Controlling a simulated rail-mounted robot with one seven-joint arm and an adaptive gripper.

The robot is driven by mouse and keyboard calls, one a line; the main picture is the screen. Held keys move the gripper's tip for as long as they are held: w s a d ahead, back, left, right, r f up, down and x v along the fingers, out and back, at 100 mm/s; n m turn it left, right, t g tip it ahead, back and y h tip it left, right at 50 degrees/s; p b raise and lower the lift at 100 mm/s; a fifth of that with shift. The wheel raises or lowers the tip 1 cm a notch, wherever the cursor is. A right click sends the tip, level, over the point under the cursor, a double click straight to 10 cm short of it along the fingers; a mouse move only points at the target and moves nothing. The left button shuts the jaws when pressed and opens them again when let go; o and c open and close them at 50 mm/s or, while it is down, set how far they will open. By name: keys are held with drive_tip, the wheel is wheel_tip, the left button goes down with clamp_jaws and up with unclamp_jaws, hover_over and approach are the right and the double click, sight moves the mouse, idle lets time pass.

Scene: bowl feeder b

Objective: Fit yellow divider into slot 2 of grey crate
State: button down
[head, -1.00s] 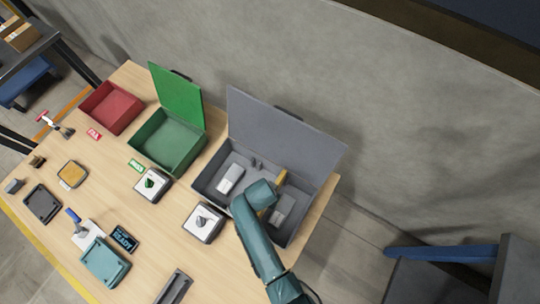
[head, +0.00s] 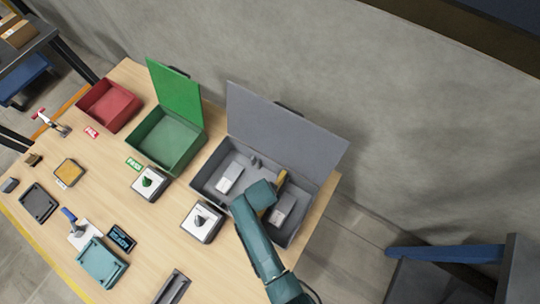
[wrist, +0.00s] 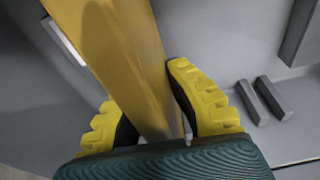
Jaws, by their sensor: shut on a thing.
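The yellow divider (head: 281,181) is upright or slightly tilted in the grey crate (head: 248,179), partly hidden by my arm in the head view. In the wrist view the divider (wrist: 112,50) runs up between the fingertips. My gripper (wrist: 150,100) is shut on it, with a yellow-and-black fingertip on each side. The two short parallel grey ribs (wrist: 265,100) on the crate surface stand to the right, apart from the divider. The divider's lower edge and its fit in any slot cannot be made out.
The crate's grey lid (head: 285,130) stands open behind. A pale block (head: 230,177) lies in the crate's left part and a grey block (head: 283,209) in its right part. A green box (head: 166,142) and a box with a knob (head: 202,221) stand nearby.

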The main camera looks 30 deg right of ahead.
drive_tip(key=shift+f+b, duration=0.4)
drive_tip(key=shift+f, duration=0.2)
drive_tip(key=c, duration=1.2)
unclamp_jaws()
drive_tip(key=shift+r, duration=0.1)
drive_tip(key=shift+o, duration=0.2)
drive_tip(key=r, duration=0.4)
drive_tip(key=a+r, duration=0.1)
drive_tip(key=r, duration=0.3)
drive_tip(key=s+a+r, duration=0.1)
drive_tip(key=r, duration=0.2)
drive_tip(key=shift+r, duration=0.4)
